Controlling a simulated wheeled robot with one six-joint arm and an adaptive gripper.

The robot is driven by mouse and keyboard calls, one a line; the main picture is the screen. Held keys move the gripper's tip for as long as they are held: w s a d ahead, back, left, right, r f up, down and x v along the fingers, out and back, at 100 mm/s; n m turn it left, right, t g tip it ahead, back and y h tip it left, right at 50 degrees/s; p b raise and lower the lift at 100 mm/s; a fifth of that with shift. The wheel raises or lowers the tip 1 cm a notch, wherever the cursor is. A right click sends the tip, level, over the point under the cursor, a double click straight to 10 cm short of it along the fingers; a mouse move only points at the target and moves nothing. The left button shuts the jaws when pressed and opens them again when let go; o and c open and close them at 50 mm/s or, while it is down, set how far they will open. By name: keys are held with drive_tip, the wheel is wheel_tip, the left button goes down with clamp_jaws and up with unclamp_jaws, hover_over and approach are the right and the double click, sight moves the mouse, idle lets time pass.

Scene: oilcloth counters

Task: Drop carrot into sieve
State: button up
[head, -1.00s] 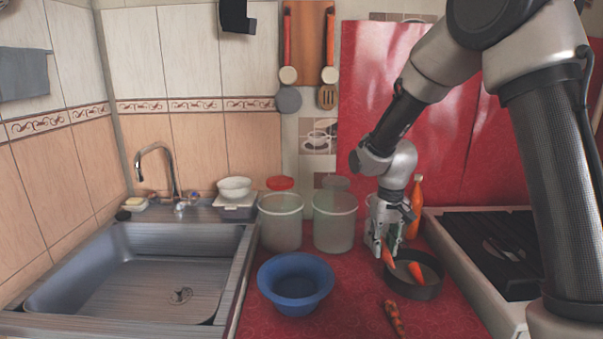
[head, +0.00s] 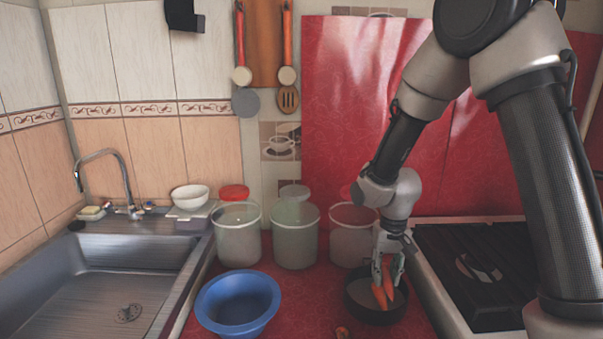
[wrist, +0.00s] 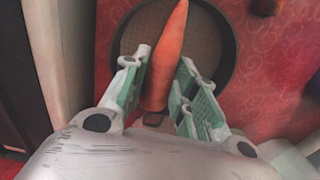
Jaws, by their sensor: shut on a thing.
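My gripper (head: 388,268) is over the back of the dark round sieve (head: 374,316) on the red counter, pointing down. In the wrist view, the fingers (wrist: 163,85) are shut on a long orange carrot (wrist: 170,55). It lies over the sieve (wrist: 231,52), its tip toward the far rim. Whether it touches the sieve floor, I cannot tell.
A blue bowl (head: 238,302) stands left of the sieve. Several tubs (head: 295,238) line the back. The stove (head: 475,270) is close on the right, the sink (head: 105,270) on the left. A small orange-brown piece (head: 342,332) lies at the front edge.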

sight(385, 273)
drive_tip(key=shift+f, duration=1)
drive_tip(key=o, duration=1.1)
drive_tip(key=shift+c, duration=0.2)
wheel_tip(385, 273, up, 12)
